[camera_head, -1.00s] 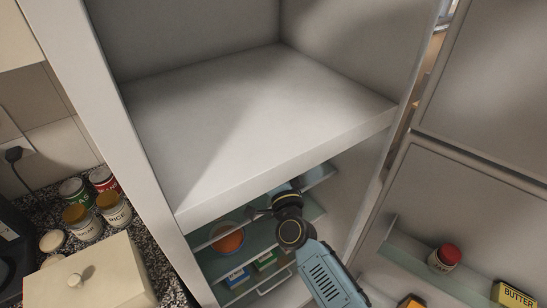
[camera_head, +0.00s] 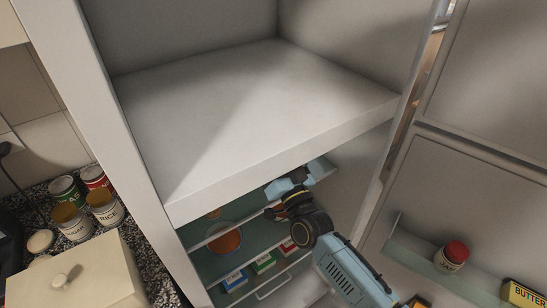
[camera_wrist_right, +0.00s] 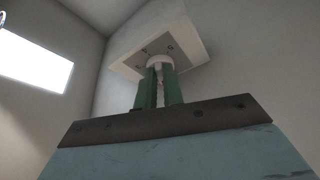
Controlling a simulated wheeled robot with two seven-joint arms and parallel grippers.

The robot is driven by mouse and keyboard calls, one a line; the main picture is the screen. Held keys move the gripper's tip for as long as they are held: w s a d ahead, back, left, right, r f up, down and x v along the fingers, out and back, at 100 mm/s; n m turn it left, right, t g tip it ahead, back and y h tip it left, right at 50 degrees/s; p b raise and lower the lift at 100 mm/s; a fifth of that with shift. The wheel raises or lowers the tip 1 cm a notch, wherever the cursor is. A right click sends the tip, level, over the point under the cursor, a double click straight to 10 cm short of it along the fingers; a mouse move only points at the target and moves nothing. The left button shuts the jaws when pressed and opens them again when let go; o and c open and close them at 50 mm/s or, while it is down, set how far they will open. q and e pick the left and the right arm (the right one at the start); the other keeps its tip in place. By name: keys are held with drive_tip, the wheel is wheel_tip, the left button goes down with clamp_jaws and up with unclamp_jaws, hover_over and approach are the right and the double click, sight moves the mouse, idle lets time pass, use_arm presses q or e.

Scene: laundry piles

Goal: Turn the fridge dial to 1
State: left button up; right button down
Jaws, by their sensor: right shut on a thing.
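The fridge dial (camera_wrist_right: 158,62) is a small white knob under a pale square housing (camera_wrist_right: 160,43) with dark marks, seen in the right wrist view. My right gripper (camera_wrist_right: 159,76) has its two green fingers closed around the knob from below. The dial's setting cannot be read. In the head view my right arm reaches from the lower right into the open fridge (camera_head: 345,190), below the thick upper slab, which hides the dial and fingers. My left gripper is not in view.
Glass shelves below hold an orange bowl (camera_head: 227,241) and several small boxes, close to my wrist. The open door (camera_head: 440,190) at right carries a red-lidded jar (camera_head: 453,255) and butter (camera_head: 522,294). Several cans and a cream box (camera_head: 85,276) stand on the left counter.

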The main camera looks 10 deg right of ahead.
drive_tip(key=shift+w+d+r+n+g+y+b, duration=0.25)
drive_tip(key=shift+n+y, duration=0.6)
drive_tip(key=shift+n, duration=0.85)
drive_tip(key=shift+s+d+r+n+g+y+b, duration=0.1)
drive_tip(key=shift+n+y+b, duration=0.25)
drive_tip(key=shift+n+y, duration=0.95)
drive_tip(key=shift+n+h, duration=0.25)
drive_tip(key=shift+n, duration=0.35)
drive_tip(key=c, duration=1.2)
unclamp_jaws()
drive_tip(key=shift+f, duration=0.1)
drive_tip(key=shift+c, duration=0.2)
drive_tip(key=b+v, duration=0.2)
drive_tip(key=v, duration=1.1)
drive_tip(key=shift+a, duration=0.15)
drive_tip(key=shift+f, duration=0.2)
